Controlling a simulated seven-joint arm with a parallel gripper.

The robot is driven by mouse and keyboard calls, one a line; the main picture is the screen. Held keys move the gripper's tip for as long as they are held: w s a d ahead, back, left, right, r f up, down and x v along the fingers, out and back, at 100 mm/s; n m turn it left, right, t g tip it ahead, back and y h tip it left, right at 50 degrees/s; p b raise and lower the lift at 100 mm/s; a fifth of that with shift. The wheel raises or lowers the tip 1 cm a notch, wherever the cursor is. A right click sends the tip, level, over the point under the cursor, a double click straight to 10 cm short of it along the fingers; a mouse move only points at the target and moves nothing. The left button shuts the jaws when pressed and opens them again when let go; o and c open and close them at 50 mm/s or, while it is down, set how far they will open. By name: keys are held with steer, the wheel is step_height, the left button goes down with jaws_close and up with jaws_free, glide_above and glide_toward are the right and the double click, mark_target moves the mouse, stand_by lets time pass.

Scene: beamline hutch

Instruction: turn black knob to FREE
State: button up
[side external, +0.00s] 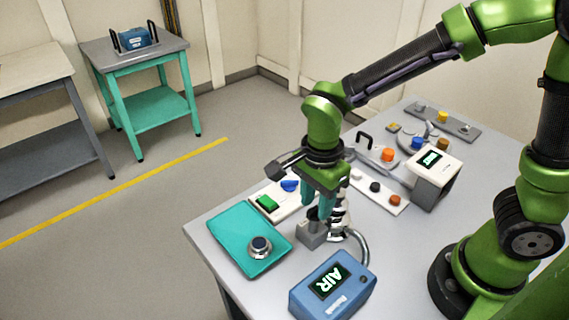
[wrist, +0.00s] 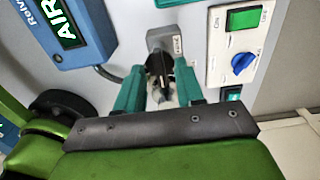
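A black knob (wrist: 158,62) sits on a small grey block in the wrist view, with a label on the block too small to read. The grey block (side external: 312,236) also shows in the side view, under my gripper (side external: 321,212), which hides the knob there. In the wrist view the teal fingers of my gripper (wrist: 160,76) stand on either side of the knob. A gap seems to show between the fingers and the knob, so my gripper looks open around it. I cannot read which position the knob points to.
A blue box (side external: 333,288) reading AIR stands close in front, with a hose beside it. A white panel (wrist: 238,45) with a green button and blue knob lies close by. A teal plate (side external: 232,238) bears a round knob. More controls sit behind, beside a white display box (side external: 437,178).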

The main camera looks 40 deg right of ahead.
steer(key=shift+f, duration=0.25)
jaws_close()
